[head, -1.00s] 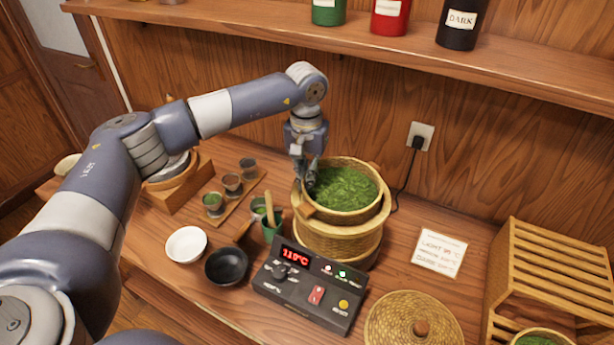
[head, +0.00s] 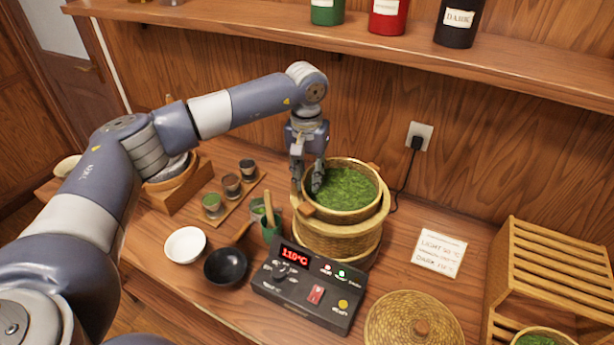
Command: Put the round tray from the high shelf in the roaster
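The round woven tray (head: 375,208), filled with green leaves, sits in the top of the round woven roaster (head: 338,240). Small wooden handles show at its rim. My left gripper (head: 307,189) points down at the tray's left rim, by the front-left handle (head: 309,209). Its fingers are spread apart, one on the outer side and one over the leaves. I cannot tell whether they touch the rim. My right gripper is out of view.
A control box (head: 308,285) reading 110°C stands in front of the roaster. A black bowl (head: 226,266), white bowl (head: 185,245) and woven lid (head: 414,325) are nearby. A slatted wooden rack (head: 550,270) is at right. The shelf (head: 400,52) with canisters runs above.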

